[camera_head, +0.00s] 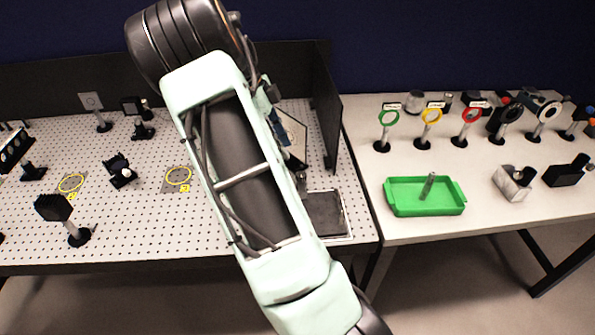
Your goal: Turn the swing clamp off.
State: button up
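I cannot pick out the swing clamp for sure. My pale green and black arm crosses the middle of the camera_head view and covers part of the perforated table (120,225). My gripper does not show; the arm hides the area where it may be. Just right of the arm, a framed tilted panel (292,137) is partly hidden. A small dark fixture (301,182) shows below it at the arm's edge, too small and covered to identify.
A dark grey square plate (326,214) lies at the table's right front. A black upright partition (326,105) stands behind it. Several post-mounted optics stand left, near yellow rings (71,183). The right table holds a green tray (402,207) and a row of ring holders (389,118).

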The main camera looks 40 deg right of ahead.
aim_at(299, 174)
jog(key=p+x, duration=0.1)
jog(key=x, duration=0.9)
jog(key=shift+f, duration=0.1)
jog(key=shift+c, duration=0.4)
grip_shut()
